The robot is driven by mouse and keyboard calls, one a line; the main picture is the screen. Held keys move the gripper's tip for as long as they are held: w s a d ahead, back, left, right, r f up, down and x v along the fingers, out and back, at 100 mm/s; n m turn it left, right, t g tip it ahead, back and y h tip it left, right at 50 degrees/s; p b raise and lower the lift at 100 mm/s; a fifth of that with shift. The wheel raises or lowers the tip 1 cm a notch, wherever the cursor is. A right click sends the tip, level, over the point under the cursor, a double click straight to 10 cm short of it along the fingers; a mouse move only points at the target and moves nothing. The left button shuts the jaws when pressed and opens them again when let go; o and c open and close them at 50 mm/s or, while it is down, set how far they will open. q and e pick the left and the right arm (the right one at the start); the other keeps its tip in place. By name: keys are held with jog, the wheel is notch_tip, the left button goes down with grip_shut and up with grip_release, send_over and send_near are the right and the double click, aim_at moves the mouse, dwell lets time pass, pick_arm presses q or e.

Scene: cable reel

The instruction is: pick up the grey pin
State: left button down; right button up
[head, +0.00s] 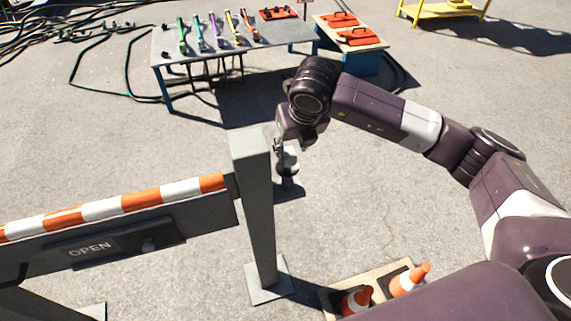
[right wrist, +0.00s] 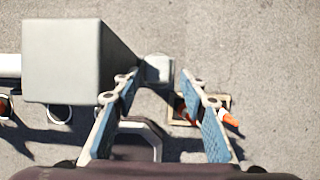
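A small grey piece that looks like the grey pin (head: 287,168) stands on a dark base just right of the grey post (head: 257,210) in the head view. In the right wrist view the grey piece (right wrist: 158,68) shows beyond and between the fingertips. My right gripper (head: 282,148) points down over it, close to the post's top. In the right wrist view its two blue-padded fingers (right wrist: 158,82) are apart with nothing clearly clasped. I cannot tell whether they touch the piece. My left gripper is not in view.
The post (right wrist: 65,62) is close left of the fingers. Open pavement lies right of the post.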

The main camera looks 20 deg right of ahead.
aim_at(289, 153)
jog(key=shift+s+f, duration=0.15)
jog(key=shift+f, duration=0.15)
jog(key=shift+w+a+f+p, duration=0.1)
jog(key=shift+w+f+p, duration=0.15)
jog(key=shift+f+p, duration=0.5)
jog(key=x, duration=0.2)
jog(key=p+x, duration=0.1)
jog(key=shift+w+a+f, duration=0.1)
jog(key=shift+w+f, duration=0.15)
jog(key=shift+w, duration=0.15)
jog(key=shift+f, duration=0.15)
jog(key=shift+c, duration=0.4)
grip_shut()
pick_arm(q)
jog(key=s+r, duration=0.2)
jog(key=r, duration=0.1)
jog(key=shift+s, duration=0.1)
